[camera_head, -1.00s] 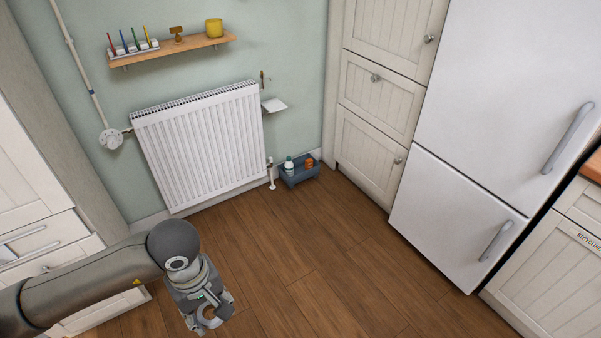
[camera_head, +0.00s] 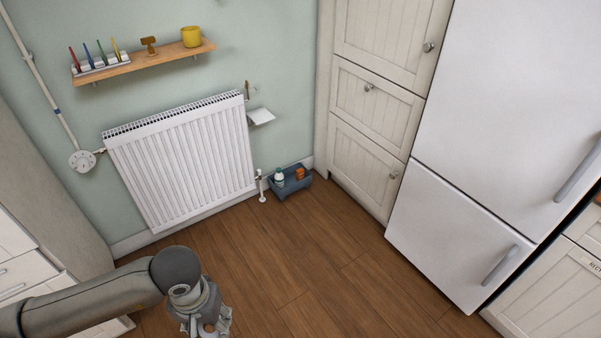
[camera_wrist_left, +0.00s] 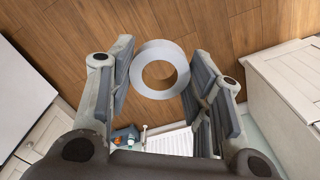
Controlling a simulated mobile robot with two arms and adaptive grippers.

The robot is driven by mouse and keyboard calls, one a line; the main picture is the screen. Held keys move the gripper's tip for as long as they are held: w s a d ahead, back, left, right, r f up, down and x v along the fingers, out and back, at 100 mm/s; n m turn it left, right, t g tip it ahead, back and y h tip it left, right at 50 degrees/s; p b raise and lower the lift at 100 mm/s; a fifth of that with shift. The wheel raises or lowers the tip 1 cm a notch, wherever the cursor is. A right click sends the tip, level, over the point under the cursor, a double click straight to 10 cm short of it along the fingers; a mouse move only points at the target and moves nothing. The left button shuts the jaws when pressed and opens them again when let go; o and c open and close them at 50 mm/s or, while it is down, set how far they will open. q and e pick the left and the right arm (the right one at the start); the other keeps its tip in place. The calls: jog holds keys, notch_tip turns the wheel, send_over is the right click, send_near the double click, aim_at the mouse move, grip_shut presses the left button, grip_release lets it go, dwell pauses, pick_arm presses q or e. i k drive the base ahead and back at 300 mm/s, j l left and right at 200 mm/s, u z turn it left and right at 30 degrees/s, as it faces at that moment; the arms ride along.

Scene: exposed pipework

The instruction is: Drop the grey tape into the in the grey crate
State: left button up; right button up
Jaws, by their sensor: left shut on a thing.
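The grey tape (camera_wrist_left: 136,79) is a round roll held between the two fingers of my left gripper in the left wrist view. My left gripper (camera_head: 208,328) is shut on it, above the floor at the bottom of the head view, where the tape is hard to make out. The blue-grey crate (camera_head: 291,188) stands on the floor in the corner, right of the radiator, well ahead of the gripper. A white bottle with a green top (camera_head: 279,176) and an orange thing (camera_head: 300,173) are in it. The crate also shows small in the left wrist view (camera_wrist_left: 124,134). My right gripper is not in view.
A white radiator (camera_head: 182,163) is on the wall left of the crate, with a pipe and valve (camera_head: 261,186) close to the crate. Cream drawers (camera_head: 366,155) and a white fridge (camera_head: 490,130) stand on the right. The wooden floor (camera_head: 310,255) between is clear.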

aim_at(287, 185)
jog(key=i+z, duration=0.15)
jog(key=i, duration=0.55)
jog(key=i+j+z, duration=0.1)
jog(key=i, duration=0.55)
jog(key=i+j+z, duration=0.15)
jog(key=i, duration=0.55)
